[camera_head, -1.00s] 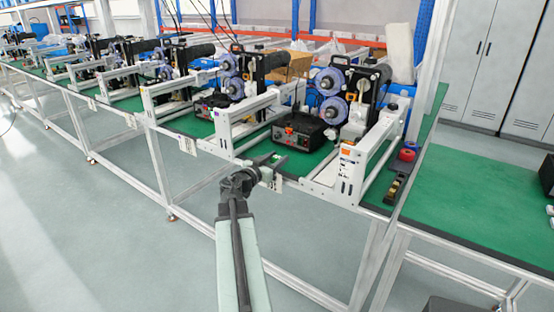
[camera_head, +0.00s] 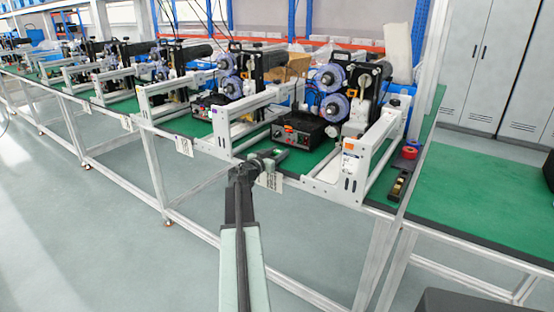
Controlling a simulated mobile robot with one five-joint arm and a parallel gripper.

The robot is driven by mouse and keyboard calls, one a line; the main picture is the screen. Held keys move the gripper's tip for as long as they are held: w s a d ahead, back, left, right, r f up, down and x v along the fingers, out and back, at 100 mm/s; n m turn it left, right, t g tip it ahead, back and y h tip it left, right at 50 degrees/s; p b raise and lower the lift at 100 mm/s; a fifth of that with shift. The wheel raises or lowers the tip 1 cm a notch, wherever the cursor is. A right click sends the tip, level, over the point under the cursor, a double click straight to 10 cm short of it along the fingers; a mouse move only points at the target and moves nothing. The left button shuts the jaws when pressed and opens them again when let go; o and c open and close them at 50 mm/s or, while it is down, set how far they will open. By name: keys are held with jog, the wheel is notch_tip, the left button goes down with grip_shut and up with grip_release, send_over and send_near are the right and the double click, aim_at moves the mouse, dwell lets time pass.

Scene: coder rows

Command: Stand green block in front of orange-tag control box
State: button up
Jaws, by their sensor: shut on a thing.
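The orange tag (camera_head: 349,146) is on the white end plate of the nearest machine frame. The black control box (camera_head: 298,131) with small front buttons sits on the green bench top inside that frame, left of the plate. My gripper (camera_head: 274,155) is at the front edge of the bench, in front of and slightly left of this box. It is shut on a small light-green patch, the green block (camera_head: 277,152). The block is mostly hidden by the jaws. I cannot tell whether it touches the bench.
Another control box (camera_head: 208,105) stands in the neighbouring frame to the left. A white label (camera_head: 269,181) hangs on the bench front below my gripper. A red tape roll (camera_head: 410,153) and a dark holder (camera_head: 398,186) lie at right. The green table (camera_head: 480,200) at right is largely clear.

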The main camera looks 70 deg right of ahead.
jog(key=shift+f, duration=0.15)
jog(key=o, duration=1.3)
jog(key=shift+s, duration=0.1)
jog(key=shift+o, duration=0.2)
jog(key=shift+r, duration=0.45)
jog(key=v, duration=1.2)
jog(key=shift+f, duration=0.2)
